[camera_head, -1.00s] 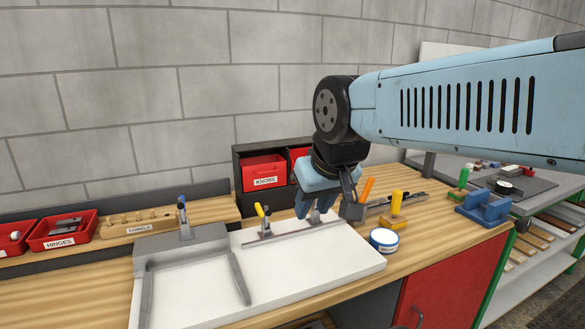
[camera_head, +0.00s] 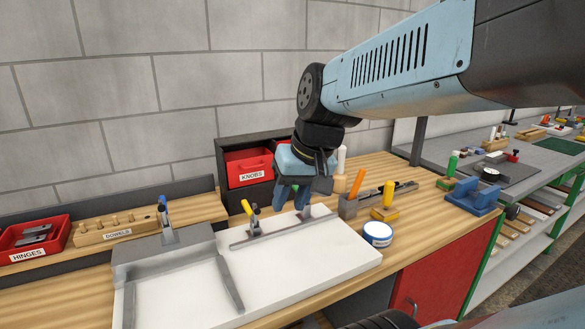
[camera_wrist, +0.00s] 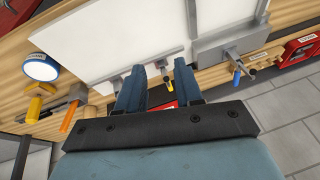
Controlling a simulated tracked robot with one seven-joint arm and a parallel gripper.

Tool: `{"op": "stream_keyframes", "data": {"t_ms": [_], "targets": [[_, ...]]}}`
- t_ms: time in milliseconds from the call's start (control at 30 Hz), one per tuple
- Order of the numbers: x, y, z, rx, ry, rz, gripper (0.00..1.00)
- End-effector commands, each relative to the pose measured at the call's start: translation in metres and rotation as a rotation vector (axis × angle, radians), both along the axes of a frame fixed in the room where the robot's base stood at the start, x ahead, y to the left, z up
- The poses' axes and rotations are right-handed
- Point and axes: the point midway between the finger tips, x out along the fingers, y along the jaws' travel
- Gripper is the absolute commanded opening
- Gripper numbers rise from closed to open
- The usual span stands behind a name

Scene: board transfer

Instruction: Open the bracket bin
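A dark cabinet (camera_head: 224,160) stands at the back of the wooden bench against the wall. It holds a red bin labelled KNOBS (camera_head: 249,168). Another red bin front beside it is mostly hidden behind my gripper, so no bracket label is readable. My gripper (camera_head: 291,205) points down in front of the cabinet's right part, above the back edge of the white board. In the wrist view its two blue fingers (camera_wrist: 159,82) are apart with nothing held between them. A little red (camera_wrist: 164,103) shows behind the fingers there, too small to identify.
A white board (camera_head: 310,255) with toggle clamps (camera_head: 252,217) lies below my gripper. A HINGES bin (camera_head: 36,240) and DOWELS block (camera_head: 120,228) sit left.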

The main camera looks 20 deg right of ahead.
Motion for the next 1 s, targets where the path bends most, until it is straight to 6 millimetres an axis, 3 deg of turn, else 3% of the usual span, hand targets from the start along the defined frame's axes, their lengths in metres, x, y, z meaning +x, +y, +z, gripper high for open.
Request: {"op": "stream_keyframes", "data": {"t_ms": [333, 567, 767, 1000], "targets": [[0.059, -0.008, -0.027, 0.446, 0.157, -0.128, 0.35], [0.111, -0.041, -0.036, 0.742, 0.113, -0.248, 0.35], [0.155, -0.096, -0.047, 0.968, -0.015, -0.384, 0.35], [0.191, -0.187, -0.069, 1.146, -0.244, -0.567, 0.35]]}}
